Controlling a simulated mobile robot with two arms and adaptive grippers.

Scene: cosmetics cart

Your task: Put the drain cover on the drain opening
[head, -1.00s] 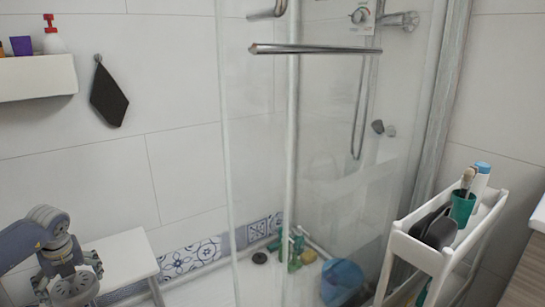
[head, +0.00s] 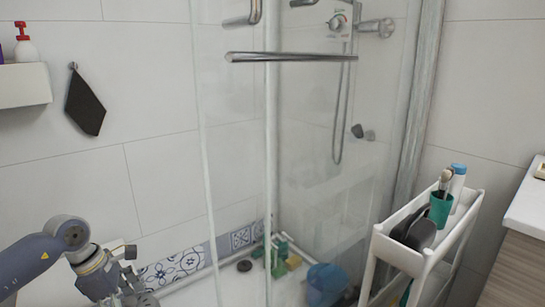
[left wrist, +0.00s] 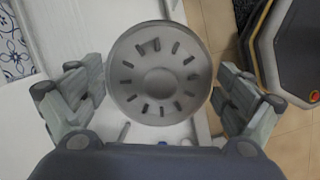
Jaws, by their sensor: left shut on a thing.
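The drain cover (left wrist: 158,75) is a round grey metal disc with slots near its rim, seen face-on in the left wrist view. My left gripper (left wrist: 160,90) is shut on it, with a finger at each side. In the head view the left gripper (head: 125,285) is at the lower left, partly cut by the frame's edge. A dark round spot (head: 244,266) lies on the shower floor behind the glass; I cannot tell if it is the drain opening. My right gripper is not in view.
A glass shower screen (head: 235,170) with a metal bar (head: 290,57) stands mid-view. Green bottles (head: 280,255) and a blue bucket (head: 325,283) are on the shower floor. A white cart (head: 425,250) stands right.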

